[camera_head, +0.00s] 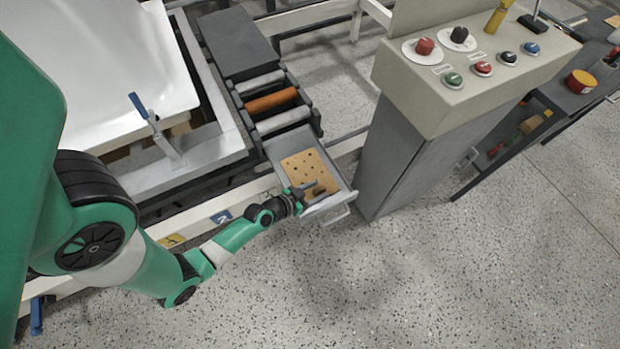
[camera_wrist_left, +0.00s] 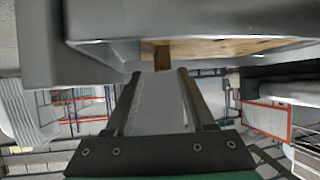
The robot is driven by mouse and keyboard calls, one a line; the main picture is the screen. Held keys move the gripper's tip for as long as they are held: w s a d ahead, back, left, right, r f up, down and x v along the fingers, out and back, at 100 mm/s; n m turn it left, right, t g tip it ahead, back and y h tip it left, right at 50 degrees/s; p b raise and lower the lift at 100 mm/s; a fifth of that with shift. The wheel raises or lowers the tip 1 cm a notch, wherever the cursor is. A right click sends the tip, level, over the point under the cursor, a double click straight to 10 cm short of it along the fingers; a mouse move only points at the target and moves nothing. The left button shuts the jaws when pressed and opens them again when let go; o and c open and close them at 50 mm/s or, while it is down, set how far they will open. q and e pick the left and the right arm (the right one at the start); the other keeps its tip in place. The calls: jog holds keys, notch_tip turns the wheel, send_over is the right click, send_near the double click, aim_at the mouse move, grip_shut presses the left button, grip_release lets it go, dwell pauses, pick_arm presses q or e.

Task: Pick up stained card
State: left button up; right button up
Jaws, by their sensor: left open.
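The stained card (camera_head: 300,168) is tan with dark spots and lies in the open grey drawer (camera_head: 341,184). In the left wrist view a tan surface, probably the card (camera_wrist_left: 215,46), shows beyond the grey drawer edge. My left gripper (camera_head: 320,189) is open over the near part of the drawer, by the card's near end. Its fingers cover part of the card in the head view. In the left wrist view its two dark fingers (camera_wrist_left: 156,73) stand apart, with a narrow tan piece showing beyond the tips. Whether they touch the card I cannot tell. My right gripper is not in view.
The drawer handle (camera_head: 337,215) faces the open speckled floor (camera_head: 390,285). A grey control cabinet (camera_head: 400,155) with buttons stands close on the right. Rollers (camera_head: 270,101) lie behind the drawer. A white bathtub shell (camera_head: 110,60) on a frame is at left.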

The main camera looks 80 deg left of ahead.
pick_arm(q)
jog(key=shift+x, duration=1.1)
jog(key=shift+s, duration=0.1)
jog(key=shift+d, duration=0.1)
jog(key=shift+c, duration=0.8)
jog(key=shift+r, duration=0.1)
grip_shut()
